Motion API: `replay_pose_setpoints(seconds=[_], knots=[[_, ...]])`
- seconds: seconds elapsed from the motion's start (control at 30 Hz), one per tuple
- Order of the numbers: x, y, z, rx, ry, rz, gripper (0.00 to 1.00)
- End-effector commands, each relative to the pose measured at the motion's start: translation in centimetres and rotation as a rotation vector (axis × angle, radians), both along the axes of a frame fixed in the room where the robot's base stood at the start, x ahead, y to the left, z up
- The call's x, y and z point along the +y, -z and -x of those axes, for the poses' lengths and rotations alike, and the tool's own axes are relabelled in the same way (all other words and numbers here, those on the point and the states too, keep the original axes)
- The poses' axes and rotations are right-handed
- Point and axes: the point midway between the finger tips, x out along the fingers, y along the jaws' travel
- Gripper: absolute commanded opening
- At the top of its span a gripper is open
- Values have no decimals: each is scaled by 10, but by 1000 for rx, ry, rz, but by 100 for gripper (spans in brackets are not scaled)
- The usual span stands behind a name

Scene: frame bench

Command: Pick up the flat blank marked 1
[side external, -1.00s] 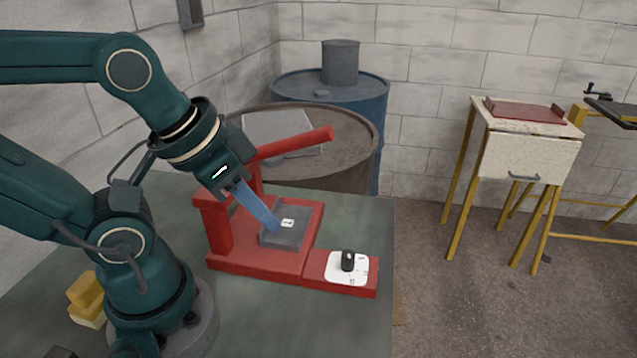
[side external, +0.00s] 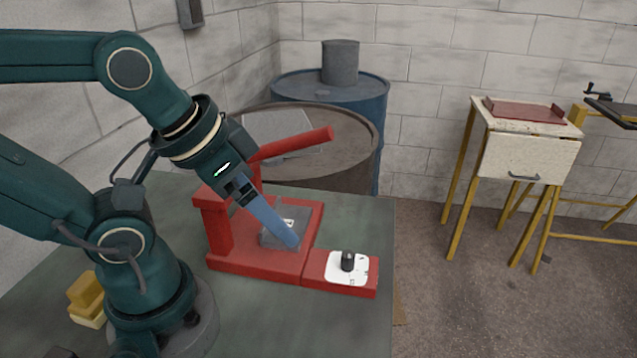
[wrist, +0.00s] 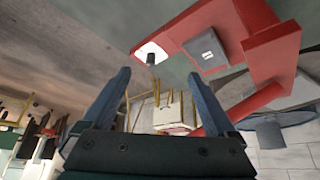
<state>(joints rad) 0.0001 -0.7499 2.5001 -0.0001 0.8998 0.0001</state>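A grey flat blank (side external: 272,240) with a white label rests on the bed of the red press frame (side external: 245,258). The mark on the label looks like a 1 but is small and partly hidden. The blank also shows in the wrist view (wrist: 205,50), to the right of and above my fingers. My gripper (side external: 291,241) hangs slanted over the blank, and its blue finger covers part of it in the side view. The wrist view shows my gripper (wrist: 158,76) with two fingers wide apart and nothing between them. I cannot tell whether a fingertip touches the blank.
The press's red lever (side external: 295,145) rises behind my gripper. A black knob (side external: 347,261) on a white dial sits at the right end of the red base. Yellow blocks (side external: 87,298) lie at the bench's left. Drums (side external: 375,110) stand behind the bench.

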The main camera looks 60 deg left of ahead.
Motion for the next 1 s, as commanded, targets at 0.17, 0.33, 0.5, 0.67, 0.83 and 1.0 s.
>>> replay_pose_setpoints(seconds=[0.17,0.33,0.5,0.67,0.83,1.0], knots=[[0,0,0,0,0,0,100],[1,-1,-2,-9,-56,25,100],[17,2,-16,-47,-304,79,100],[43,24,-34,-35,-601,106,100],[61,53,-43,7,-773,90,100],[66,71,-41,69,-785,47,100]])
